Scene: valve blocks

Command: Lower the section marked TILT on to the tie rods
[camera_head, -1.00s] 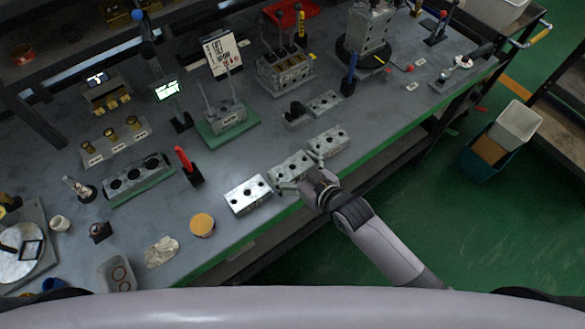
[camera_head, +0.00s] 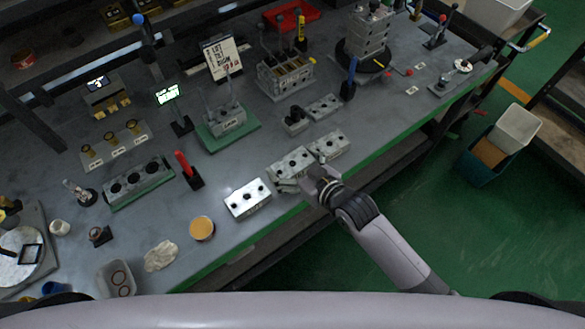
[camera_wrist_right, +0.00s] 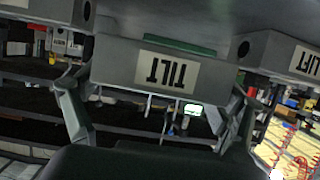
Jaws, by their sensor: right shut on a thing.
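The section marked TILT (camera_wrist_right: 168,72) is a grey metal block, label upside down in the right wrist view. My right gripper (camera_wrist_right: 165,85) has its fingers at the two ends of this block and is shut on it. In the head view the TILT block (camera_head: 291,163) is in the row at the front edge, with my right gripper (camera_head: 304,175) at its near side. I cannot tell whether it is clear of the table. Thin upright tie rods (camera_head: 209,97) stand on a grey section (camera_head: 228,119) on a green base. My left gripper is not in view.
Grey blocks flank TILT closely: one (camera_head: 248,197) on the left, one (camera_head: 328,145) on the right. The right wrist view shows a LIFT block (camera_wrist_right: 285,55) beside it. A red-handled tool (camera_head: 188,170) and small black-knobbed part (camera_head: 295,119) stand near the rods.

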